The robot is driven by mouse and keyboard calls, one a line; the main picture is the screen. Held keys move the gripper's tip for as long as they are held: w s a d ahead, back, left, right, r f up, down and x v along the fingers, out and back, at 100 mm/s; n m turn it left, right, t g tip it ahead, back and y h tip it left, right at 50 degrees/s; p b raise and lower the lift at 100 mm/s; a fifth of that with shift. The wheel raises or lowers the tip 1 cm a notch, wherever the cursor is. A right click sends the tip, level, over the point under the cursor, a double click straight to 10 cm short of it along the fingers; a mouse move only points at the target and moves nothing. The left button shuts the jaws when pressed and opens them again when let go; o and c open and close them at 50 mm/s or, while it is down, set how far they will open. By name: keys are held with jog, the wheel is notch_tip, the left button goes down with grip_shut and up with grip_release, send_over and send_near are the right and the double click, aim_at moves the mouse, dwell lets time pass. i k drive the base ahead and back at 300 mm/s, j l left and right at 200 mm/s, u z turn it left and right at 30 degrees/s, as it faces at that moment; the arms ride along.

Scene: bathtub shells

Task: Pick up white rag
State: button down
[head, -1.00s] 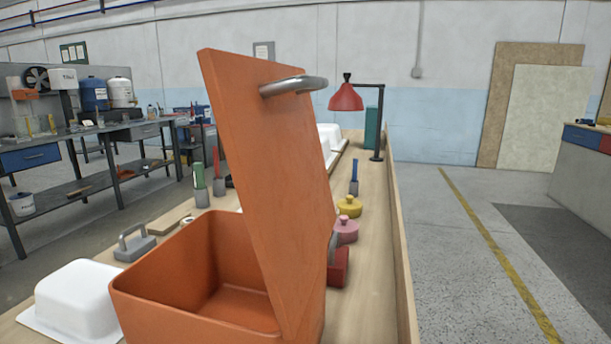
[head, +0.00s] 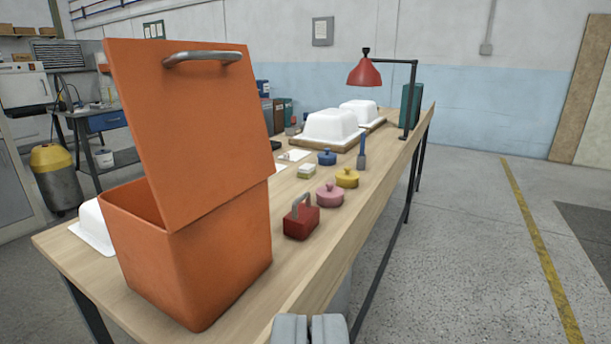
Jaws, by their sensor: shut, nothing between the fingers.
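A small flat white piece (head: 295,155) lies on the workbench beyond the orange box, left of the blue lidded pot. It may be the white rag, but it is too small to tell cloth from paper. Another pale piece shows partly beside the orange lid, mostly hidden behind it. My gripper (head: 310,328) is at the bottom edge of the view, its two grey fingers shut and empty. It is at the near side of the bench, far from the white piece.
The orange box (head: 195,262) with its raised lid (head: 190,120) blocks the left of the workbench (head: 292,282). A red handled block (head: 301,221), pink pot (head: 330,195), yellow pot (head: 347,177) and blue pot (head: 327,157) stand along it. White tub shells (head: 332,126) and a red lamp (head: 365,73) are farther back. Floor at right is clear.

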aim_at(307, 171)
jog(key=l, duration=0.15)
jog(key=i+l+u, duration=0.15)
jog(key=i+l, duration=1.15)
jog(key=i+l+u, duration=0.2)
jog(key=i+l, duration=1.25)
